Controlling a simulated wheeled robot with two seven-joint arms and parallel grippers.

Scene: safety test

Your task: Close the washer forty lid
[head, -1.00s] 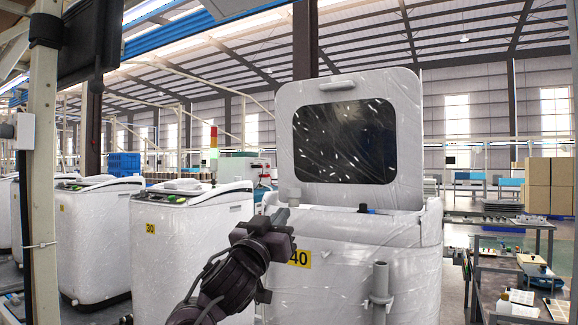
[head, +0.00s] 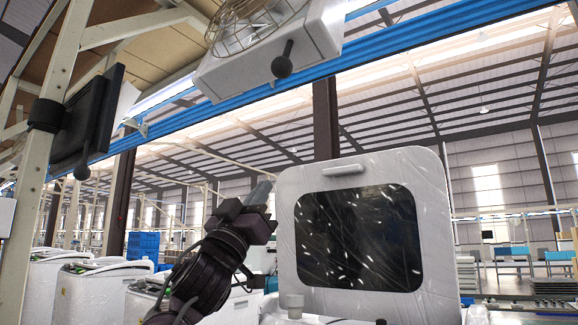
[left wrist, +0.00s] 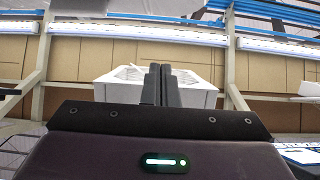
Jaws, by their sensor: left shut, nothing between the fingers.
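The lid (head: 441,230) of washer forty stands open and upright, white with a dark window (head: 358,238) and a handle bar (head: 344,171) along its top edge. The washer body shows only as a strip (head: 330,318) at the bottom of the head view; its number label is out of view. My left gripper (head: 262,188) is raised just left of the lid's upper left corner, apart from it in the picture. Its fingers are shut and empty, and they show together in the left wrist view (left wrist: 161,84). My right gripper is not in view.
A white box with a wire-guarded fan (head: 265,55) hangs overhead on a blue beam. A dark monitor (head: 88,122) is mounted on a post at the left. Other white washers (head: 95,290) stand at lower left. Tables and boxes are far right.

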